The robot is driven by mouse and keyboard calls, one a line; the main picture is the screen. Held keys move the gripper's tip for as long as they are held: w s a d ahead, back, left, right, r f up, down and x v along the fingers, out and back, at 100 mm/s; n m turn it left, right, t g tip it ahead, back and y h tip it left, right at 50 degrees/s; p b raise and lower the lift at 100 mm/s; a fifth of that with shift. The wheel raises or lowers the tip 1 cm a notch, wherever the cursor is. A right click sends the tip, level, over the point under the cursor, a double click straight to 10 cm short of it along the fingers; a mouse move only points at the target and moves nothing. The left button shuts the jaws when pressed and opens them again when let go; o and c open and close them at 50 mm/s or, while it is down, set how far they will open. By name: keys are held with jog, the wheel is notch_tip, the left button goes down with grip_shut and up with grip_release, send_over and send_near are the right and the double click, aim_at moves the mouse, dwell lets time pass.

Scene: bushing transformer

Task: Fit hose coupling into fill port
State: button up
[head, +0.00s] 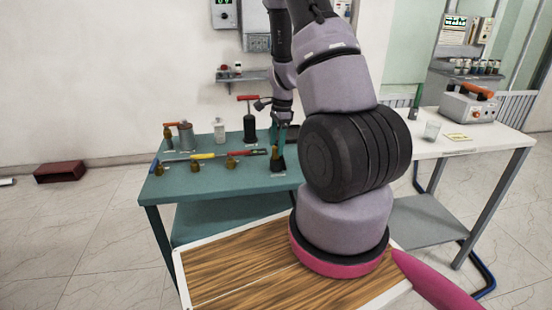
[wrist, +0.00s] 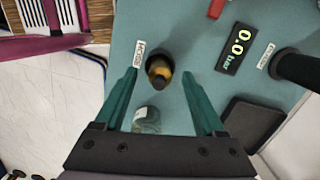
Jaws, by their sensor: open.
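A brass hose coupling (wrist: 159,72) stands in a dark round holder by a white label reading HOSE (wrist: 138,54). In the head view, a brass piece (head: 275,153) stands in a black holder near the right end of the green table, seemingly the same one. My gripper (wrist: 160,73) is open, its teal fingers apart on either side of the coupling and not touching it. In the head view my gripper (head: 281,133) is small and just above that spot. I cannot make out the fill port in either view.
The wrist view shows a 0.0 bar display (wrist: 237,48), a clear jar (wrist: 147,120) and a dark pad (wrist: 252,122).

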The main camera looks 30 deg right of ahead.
notch_tip(320, 180, down, 2)
jog(key=shift+a+f, duration=0.1)
grip_shut()
jog(key=shift+r, duration=0.2)
